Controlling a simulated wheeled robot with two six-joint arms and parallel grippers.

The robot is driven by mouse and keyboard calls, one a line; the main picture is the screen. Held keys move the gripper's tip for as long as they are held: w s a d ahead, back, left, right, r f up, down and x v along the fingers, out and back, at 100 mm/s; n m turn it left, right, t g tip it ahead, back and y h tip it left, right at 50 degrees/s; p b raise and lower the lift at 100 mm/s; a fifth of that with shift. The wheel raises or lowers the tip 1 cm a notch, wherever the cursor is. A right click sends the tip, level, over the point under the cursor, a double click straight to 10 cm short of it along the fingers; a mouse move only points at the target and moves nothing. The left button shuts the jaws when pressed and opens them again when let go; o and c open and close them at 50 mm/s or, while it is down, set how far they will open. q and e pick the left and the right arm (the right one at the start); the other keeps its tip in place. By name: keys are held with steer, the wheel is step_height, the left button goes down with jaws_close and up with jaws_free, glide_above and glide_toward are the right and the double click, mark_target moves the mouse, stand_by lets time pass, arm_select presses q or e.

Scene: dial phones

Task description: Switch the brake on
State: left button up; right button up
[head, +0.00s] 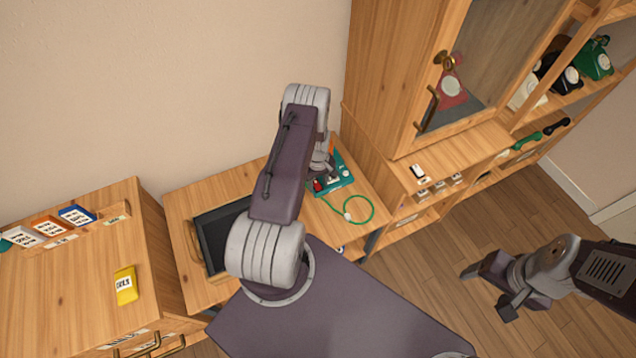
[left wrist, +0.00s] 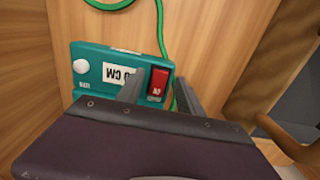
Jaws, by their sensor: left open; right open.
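A teal box (head: 343,180) stands on the small wooden desk, partly hidden by my left arm in the head view. In the left wrist view the teal box (left wrist: 90,62) shows a white round knob (left wrist: 81,66), an upside-down white label and a red switch (left wrist: 157,80). The switch's small lettering is too small to read, so I cannot tell whether it is on or off. My left gripper (left wrist: 161,93) is open, with one finger on each side of the red switch; contact is unclear. My right gripper (head: 488,291) is open and empty above the floor at the right.
A green cord (head: 357,212) loops beside the box. A black tray (head: 215,238) lies on the desk to the left. A cabinet with card slots and a yellow card (head: 125,285) stands further left. A tall wooden cabinet (head: 390,70) with phones on shelves stands at the right.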

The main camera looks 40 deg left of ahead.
arm_select(q)
steer(key=shift+f, duration=0.2)
jaws_close()
steer(key=h+b, duration=0.1)
steer(key=b, duration=0.3)
steer(key=g+h+b, duration=0.1)
steer(key=b, duration=0.2)
steer(key=shift+w+a+f+b, duration=0.2)
steer(key=shift+a+f+b, duration=0.1)
steer(key=shift+a+b, duration=0.1)
steer(key=shift+r+h, duration=0.15)
steer(key=shift+h, duration=0.25)
steer(key=shift+r+g, duration=0.3)
jaws_free()
